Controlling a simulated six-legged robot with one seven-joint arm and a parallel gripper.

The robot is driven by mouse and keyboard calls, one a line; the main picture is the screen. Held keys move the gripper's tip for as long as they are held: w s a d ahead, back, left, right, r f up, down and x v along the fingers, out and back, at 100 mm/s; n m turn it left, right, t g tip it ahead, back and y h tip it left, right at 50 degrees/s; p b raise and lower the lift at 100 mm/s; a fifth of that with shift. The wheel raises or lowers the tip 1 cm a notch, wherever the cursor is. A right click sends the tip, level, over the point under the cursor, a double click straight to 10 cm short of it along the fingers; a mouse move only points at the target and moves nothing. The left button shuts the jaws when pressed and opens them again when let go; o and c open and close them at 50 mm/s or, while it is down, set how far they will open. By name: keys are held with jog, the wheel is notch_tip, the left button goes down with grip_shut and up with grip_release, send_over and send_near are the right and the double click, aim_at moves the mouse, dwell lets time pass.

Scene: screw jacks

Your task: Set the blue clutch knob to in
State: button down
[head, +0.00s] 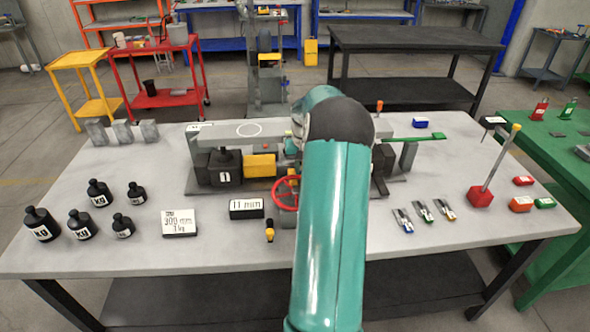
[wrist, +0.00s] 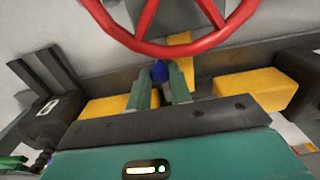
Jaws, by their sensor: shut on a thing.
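The blue clutch knob (wrist: 159,70) shows in the wrist view, just below the red handwheel. My gripper (wrist: 161,77) has its two green fingers on either side of the knob and is shut on it. The fingers cover part of the knob, and its in or out marking cannot be read. In the head view, my teal arm hides both the knob and my gripper.
The red handwheel (head: 284,193) stands close to my gripper; its rim (wrist: 165,50) crosses the top of the wrist view. Yellow blocks (head: 260,166) sit on the rig behind.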

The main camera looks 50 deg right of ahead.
jog(key=shift+s+d, duration=0.2)
jog(key=c, duration=1.3)
grip_release()
jog(key=shift+s, duration=0.1)
jog(key=shift+o, duration=0.2)
jog(key=shift+w+r, duration=0.2)
jog(key=shift+r, duration=0.3)
notch_tip(320, 180, up, 13)
jog(key=shift+a, duration=0.2)
